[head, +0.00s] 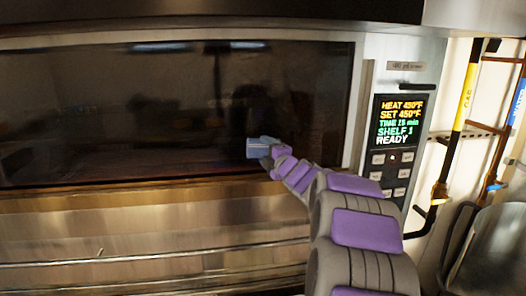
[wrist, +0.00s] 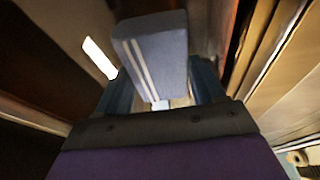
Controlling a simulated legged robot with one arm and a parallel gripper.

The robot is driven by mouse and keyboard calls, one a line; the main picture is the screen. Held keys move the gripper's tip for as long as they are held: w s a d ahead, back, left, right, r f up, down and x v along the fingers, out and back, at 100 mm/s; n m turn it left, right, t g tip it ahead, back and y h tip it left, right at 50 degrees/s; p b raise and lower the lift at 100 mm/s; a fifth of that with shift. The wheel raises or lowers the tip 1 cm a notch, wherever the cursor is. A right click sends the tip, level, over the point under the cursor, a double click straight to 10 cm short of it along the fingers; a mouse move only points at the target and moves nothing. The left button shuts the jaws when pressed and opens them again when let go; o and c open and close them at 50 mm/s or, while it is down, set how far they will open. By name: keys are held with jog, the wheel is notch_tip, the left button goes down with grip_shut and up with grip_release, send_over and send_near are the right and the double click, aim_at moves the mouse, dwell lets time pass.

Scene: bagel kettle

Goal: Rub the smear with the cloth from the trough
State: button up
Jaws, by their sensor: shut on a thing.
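A folded blue cloth (head: 260,147) is held at the end of my arm, in front of the dark oven window (head: 130,110). In the wrist view the cloth (wrist: 152,50) is a grey-blue pad with two pale stripes. My gripper (head: 270,158) is shut on it; its fingers (wrist: 160,103) show on both sides of the cloth. The cloth overlaps the lower right part of the glass in the head view; I cannot tell whether it touches. I cannot make out a clear smear on the dark glass. The trough is not identifiable in these views.
A control panel (head: 396,125) with a lit display reading READY stands right of the window. Yellow and blue pipes (head: 464,95) run along the wall at far right, above a metal vessel (head: 500,245). Metal rails (head: 130,259) cross the oven front below the glass.

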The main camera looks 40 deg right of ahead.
aim_at(252, 151)
jog(key=s+d+p, duration=0.3)
jog(key=d, duration=0.2)
jog(key=shift+s+d, duration=0.25)
jog(key=shift+d, duration=0.1)
dwell(0.4)
jog(key=shift+w+a, duration=0.1)
jog(key=shift+w+a+b, duration=0.95)
jog(key=shift+a+b, duration=0.15)
jog(key=shift+a, duration=0.45)
jog(key=shift+w+a+b, duration=0.9)
jog(key=shift+a+b, duration=0.25)
jog(key=shift+a, duration=0.35)
jog(key=shift+w+a+b, duration=0.95)
jog(key=shift+a+b, duration=0.15)
jog(key=shift+a, duration=0.45)
jog(key=shift+s, duration=0.15)
